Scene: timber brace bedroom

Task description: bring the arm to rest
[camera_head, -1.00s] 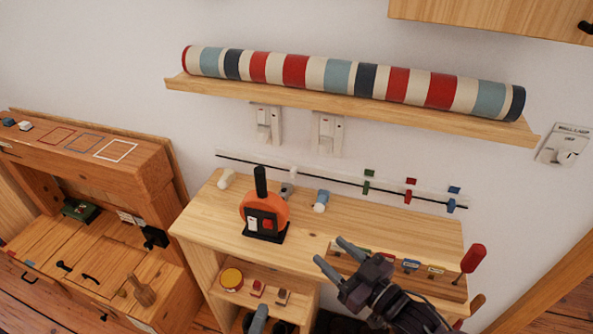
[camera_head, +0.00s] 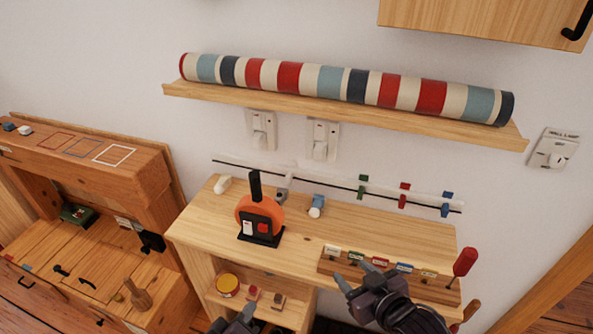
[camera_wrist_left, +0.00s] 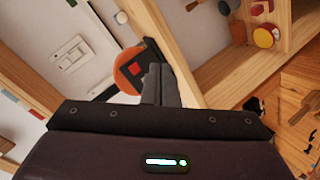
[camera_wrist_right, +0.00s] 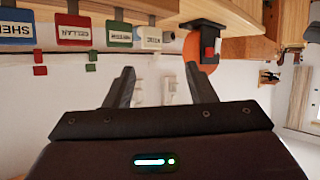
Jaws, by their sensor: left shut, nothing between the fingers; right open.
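My right gripper (camera_head: 357,273) is in front of the workbench's right half in the head view, over the front edge by the row of labelled tags. Its fingers are apart and empty, as the right wrist view (camera_wrist_right: 160,75) also shows. My left gripper (camera_head: 244,312) is at the bottom edge of the head view, low in front of the bench, and only partly in frame. The left wrist view (camera_wrist_left: 155,70) shows its fingers closed together with nothing between them.
The bench top (camera_head: 210,220) carries an orange and black device (camera_head: 262,216) and a tag rack with a red-handled tool (camera_head: 465,262). Its lower shelf holds a yellow-lidded tin (camera_head: 228,285). A striped roll (camera_head: 330,82) lies on the wall shelf above. A wooden cabinet (camera_head: 140,180) stands at left.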

